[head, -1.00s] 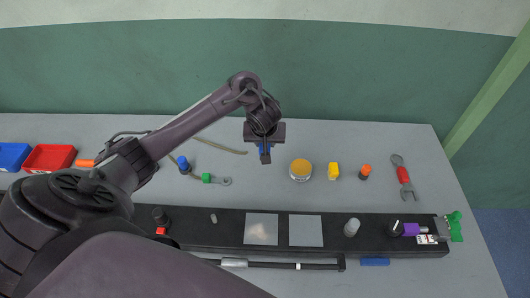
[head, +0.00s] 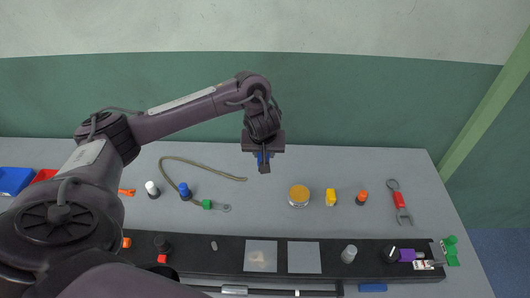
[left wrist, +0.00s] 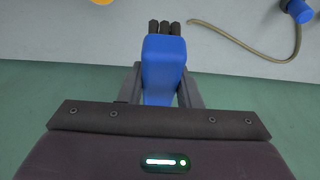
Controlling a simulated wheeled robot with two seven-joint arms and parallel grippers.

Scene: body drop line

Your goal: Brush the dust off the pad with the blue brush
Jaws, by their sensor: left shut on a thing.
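My left gripper (head: 264,160) is above the far part of the grey table, left of the orange-lidded jar. It is shut on the blue brush (left wrist: 163,65), whose blue handle sits between the fingers and whose dark bristles point away from the gripper in the left wrist view. In the head view the brush is mostly hidden by the gripper. The dusty pad (head: 261,256) is a light square with a pale tan patch in its middle, set in the black bar. A second, plain grey pad (head: 303,257) is beside it on the right. My right gripper is not in view.
The black bar (head: 215,262) runs along the table's near side, with a grey cylinder (head: 349,254) on it. The orange-lidded jar (head: 299,196), yellow block (head: 331,197), orange-capped bottle (head: 362,198) and red-handled wrench (head: 399,201) stand or lie right of the gripper. A cord (head: 205,166) lies left.

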